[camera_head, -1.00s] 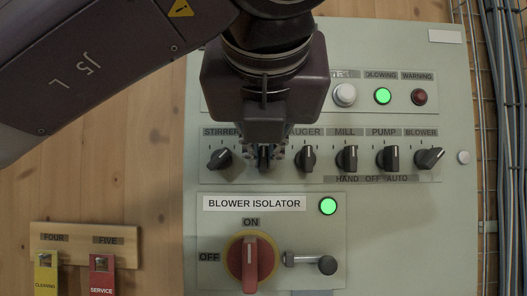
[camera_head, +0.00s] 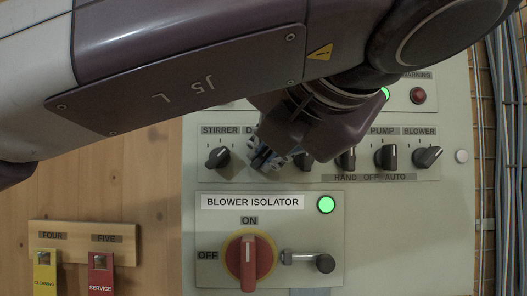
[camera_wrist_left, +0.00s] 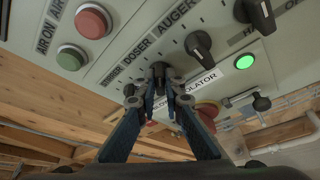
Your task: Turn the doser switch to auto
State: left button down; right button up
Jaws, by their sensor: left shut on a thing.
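The doser switch is a black knob (camera_wrist_left: 158,72) under the DOSER label, second from the left in the switch row, between STIRRER and AUGER. My left gripper (camera_head: 266,158) is shut on it; in the left wrist view its blue fingers (camera_wrist_left: 168,86) close around the knob. In the head view the fingers and wrist hide most of the knob and its label, so I cannot tell its exact pointing. The HAND OFF AUTO legend (camera_head: 370,178) shows below the row. My right gripper is not in view.
The stirrer knob (camera_head: 217,158) is close on the left, and the auger knob (camera_wrist_left: 198,44) close on the right. Below is the blower isolator with a red handle (camera_head: 248,262) and green lamp (camera_head: 326,205). Tags (camera_head: 101,272) hang at lower left.

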pick_arm(q)
jog(key=shift+d+m, duration=0.1)
jog(key=shift+m, duration=0.2)
dwell(0.4)
jog(key=c, duration=2)
grip_release()
jog(key=shift+c, duration=0.2)
jog(key=shift+y, duration=0.3)
jog(key=shift+s, duration=0.1)
jog(key=v, duration=1.2)
jog(key=shift+s+d, duration=0.15)
jog(key=shift+s, duration=0.05)
